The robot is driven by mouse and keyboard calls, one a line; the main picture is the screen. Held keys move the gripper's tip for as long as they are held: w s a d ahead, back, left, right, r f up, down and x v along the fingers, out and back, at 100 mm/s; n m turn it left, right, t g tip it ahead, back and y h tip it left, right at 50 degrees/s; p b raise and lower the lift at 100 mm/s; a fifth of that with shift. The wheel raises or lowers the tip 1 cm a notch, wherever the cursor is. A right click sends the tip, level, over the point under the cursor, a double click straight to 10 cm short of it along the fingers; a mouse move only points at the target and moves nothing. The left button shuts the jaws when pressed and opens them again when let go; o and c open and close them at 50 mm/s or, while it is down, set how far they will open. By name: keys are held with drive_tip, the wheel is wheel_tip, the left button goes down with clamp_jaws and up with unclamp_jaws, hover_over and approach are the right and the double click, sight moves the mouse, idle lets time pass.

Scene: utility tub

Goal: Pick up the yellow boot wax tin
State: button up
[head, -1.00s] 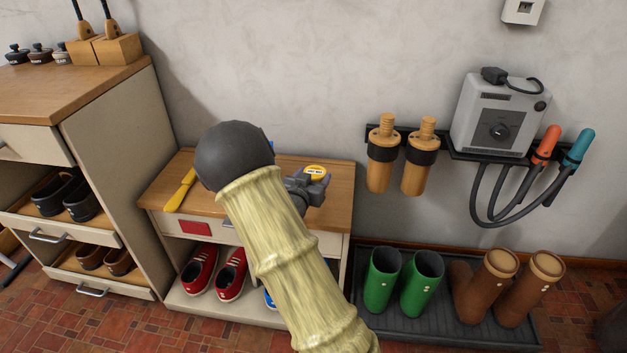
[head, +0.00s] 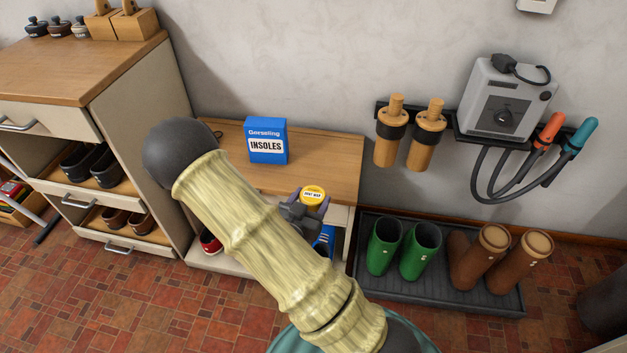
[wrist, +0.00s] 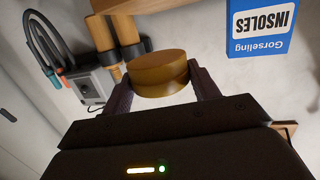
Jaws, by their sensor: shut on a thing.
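In the head view the tin shows in front of the wooden bench top's front edge, and my arm hides part of the gripper. In the wrist view the tin (wrist: 158,74) sits between the two fingers of my gripper (wrist: 160,84), clear of any surface that I can see there.
A blue insoles box (head: 267,140) stands on the bench top (head: 335,157). Green boots (head: 402,248) and brown boots (head: 490,257) stand on a dark tray (head: 430,293) to the right. A boot dryer (head: 508,97) hangs on the wall. A shoe cabinet (head: 140,130) stands left.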

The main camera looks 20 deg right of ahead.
drive_tip(key=shift+s+a+p, duration=0.2)
drive_tip(key=shift+s+p, duration=0.15)
drive_tip(key=shift+p, duration=0.05)
idle(0.4)
